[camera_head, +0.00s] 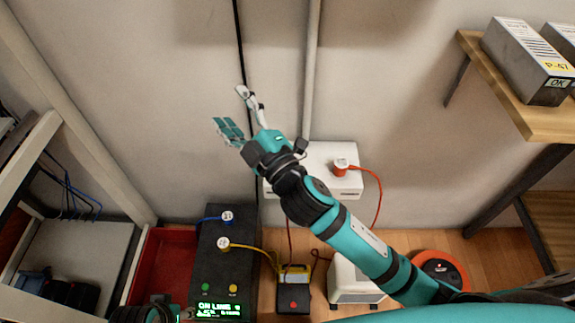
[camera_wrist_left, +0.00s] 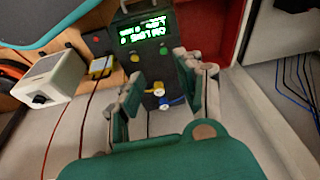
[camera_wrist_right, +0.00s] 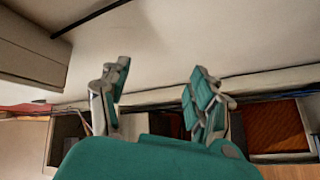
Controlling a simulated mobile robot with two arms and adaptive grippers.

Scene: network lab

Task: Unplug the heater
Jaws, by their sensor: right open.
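A white box (camera_head: 355,280) on the floor, with a dark knob in the left wrist view (camera_wrist_left: 40,98), looks like the heater. An orange plug (camera_head: 340,166) sits on a white wall unit (camera_head: 318,158), its cord hanging down; where the cord ends is unclear. A dark power unit (camera_head: 222,255) with a lit green display carries a blue-corded plug (camera_head: 228,216) and a yellow-corded plug (camera_head: 223,244). My right gripper (camera_head: 236,112) is open and empty, before the wall, up and left of the wall unit. My left gripper (camera_wrist_left: 167,80) is open, with the power unit beyond its fingers.
A red tray (camera_head: 168,268) lies left of the power unit. A yellow device (camera_head: 295,272) and an orange reel (camera_head: 440,270) are on the floor. A wooden shelf (camera_head: 515,105) with metal boxes juts out at right. A rack with blue cables (camera_head: 68,195) stands at left.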

